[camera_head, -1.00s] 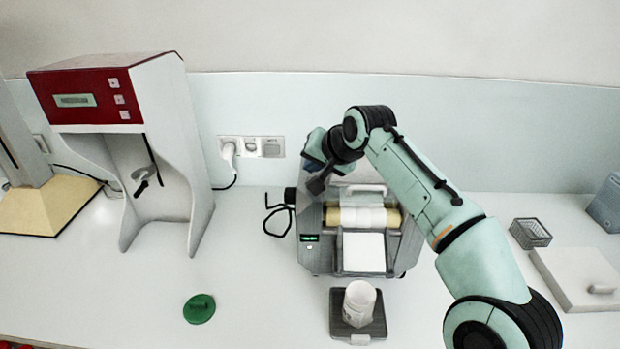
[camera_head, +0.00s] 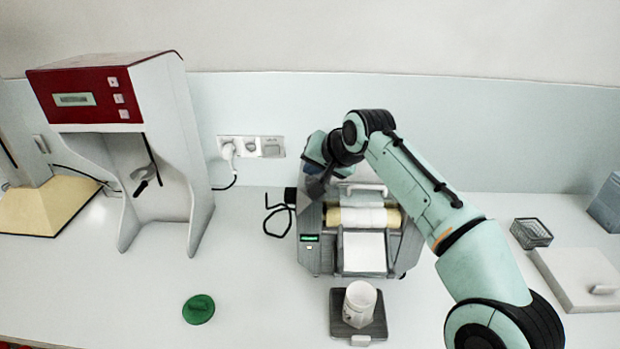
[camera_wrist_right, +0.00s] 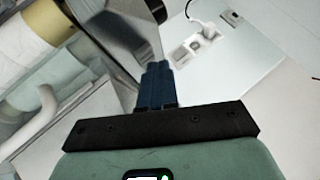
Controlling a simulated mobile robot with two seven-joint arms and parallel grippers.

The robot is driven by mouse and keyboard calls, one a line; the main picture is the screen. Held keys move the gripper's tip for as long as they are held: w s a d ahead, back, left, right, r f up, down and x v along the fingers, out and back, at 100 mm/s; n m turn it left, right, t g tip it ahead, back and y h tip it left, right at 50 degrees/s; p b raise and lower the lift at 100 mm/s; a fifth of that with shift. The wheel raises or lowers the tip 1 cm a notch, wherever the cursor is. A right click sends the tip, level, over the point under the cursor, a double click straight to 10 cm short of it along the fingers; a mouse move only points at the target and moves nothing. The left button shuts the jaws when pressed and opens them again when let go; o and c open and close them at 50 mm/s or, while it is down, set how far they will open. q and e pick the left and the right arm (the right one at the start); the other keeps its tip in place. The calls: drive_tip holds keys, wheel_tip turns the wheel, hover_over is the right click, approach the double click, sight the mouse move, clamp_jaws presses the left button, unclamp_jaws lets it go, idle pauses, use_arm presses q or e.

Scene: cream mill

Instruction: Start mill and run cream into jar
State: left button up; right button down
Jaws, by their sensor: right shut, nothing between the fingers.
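The mill (camera_head: 313,258) stands at the middle of the bench, grey with pale rollers (camera_head: 362,217) and a white apron plate (camera_head: 364,252) in front. Its small display is lit green. A white jar (camera_head: 359,304) stands upright on a dark square scale (camera_head: 378,328) in front of the mill. I cannot see into the jar. My right gripper (camera_head: 316,187) is at the mill's back left, with its fingertips down by the mill's side. In the right wrist view its blue fingers (camera_wrist_right: 156,85) are together and empty, next to a grey mill surface. My left gripper is out of view.
A green lid (camera_head: 199,309) lies on the bench at left front. A red and white machine (camera_head: 165,120) stands at left. Wall sockets (camera_head: 250,147) and a black cable are behind. A wire basket (camera_head: 531,233) and a flat white box (camera_head: 577,279) are at right.

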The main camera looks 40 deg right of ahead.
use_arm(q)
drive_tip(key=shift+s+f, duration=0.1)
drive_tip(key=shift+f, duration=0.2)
use_arm(e)
drive_tip(key=shift+f, duration=0.4)
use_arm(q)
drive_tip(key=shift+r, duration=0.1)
use_arm(e)
drive_tip(key=shift+r, duration=0.1)
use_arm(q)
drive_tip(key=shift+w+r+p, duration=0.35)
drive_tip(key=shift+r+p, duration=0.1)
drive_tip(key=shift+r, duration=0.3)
use_arm(e)
drive_tip(key=shift+r, duration=0.7)
drive_tip(key=shift+r+p, duration=0.4)
drive_tip(key=shift+r, duration=0.15)
wheel_tip(320, 180, up, 4)
drive_tip(key=p, duration=0.3)
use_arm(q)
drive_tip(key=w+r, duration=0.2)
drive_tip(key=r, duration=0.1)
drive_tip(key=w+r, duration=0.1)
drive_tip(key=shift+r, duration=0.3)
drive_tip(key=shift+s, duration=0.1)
